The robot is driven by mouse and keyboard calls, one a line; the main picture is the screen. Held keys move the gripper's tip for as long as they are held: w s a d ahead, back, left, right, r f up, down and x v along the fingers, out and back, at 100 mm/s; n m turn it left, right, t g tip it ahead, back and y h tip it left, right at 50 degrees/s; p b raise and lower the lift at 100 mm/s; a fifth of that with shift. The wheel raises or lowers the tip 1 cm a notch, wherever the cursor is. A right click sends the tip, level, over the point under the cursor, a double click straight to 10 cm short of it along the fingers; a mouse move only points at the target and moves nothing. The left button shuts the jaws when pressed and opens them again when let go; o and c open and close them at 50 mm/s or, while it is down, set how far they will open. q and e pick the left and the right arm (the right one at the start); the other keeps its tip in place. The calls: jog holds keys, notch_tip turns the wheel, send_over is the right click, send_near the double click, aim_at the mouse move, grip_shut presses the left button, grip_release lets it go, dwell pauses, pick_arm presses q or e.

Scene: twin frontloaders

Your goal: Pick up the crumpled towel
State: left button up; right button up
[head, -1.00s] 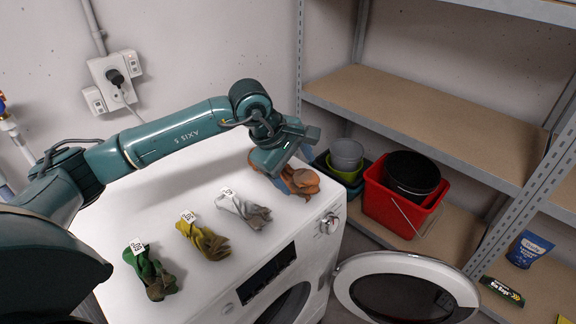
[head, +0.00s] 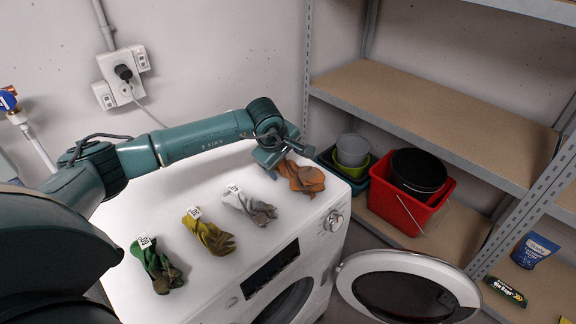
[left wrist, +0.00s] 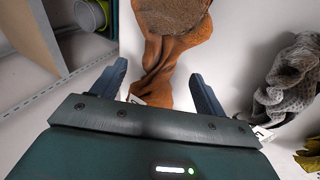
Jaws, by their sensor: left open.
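I cannot make out a towel; the crumpled cloth items on the white machine top look like work gloves. The orange-brown glove (head: 303,178) lies at the right end of the row, and it also shows in the left wrist view (left wrist: 172,50). My left gripper (head: 279,163) is open and empty beside its left end. In the left wrist view the glove's narrow end, with a white tag, lies between the two spread fingers (left wrist: 157,72). A grey-white glove (head: 250,205), a yellow glove (head: 209,232) and a green glove (head: 157,266) lie apart to the left. My right gripper is not in view.
The white machine (head: 190,190) has an open round door (head: 350,280) at its front right. A red bucket (head: 397,207) holding a black one stands on the low shelf, next to grey and green tubs (head: 352,151). A wall socket (head: 122,76) is behind.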

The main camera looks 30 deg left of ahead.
pick_arm(q)
jog(key=shift+x, duration=1.3)
jog(key=shift+c, duration=0.5)
jog(key=c, duration=1.1)
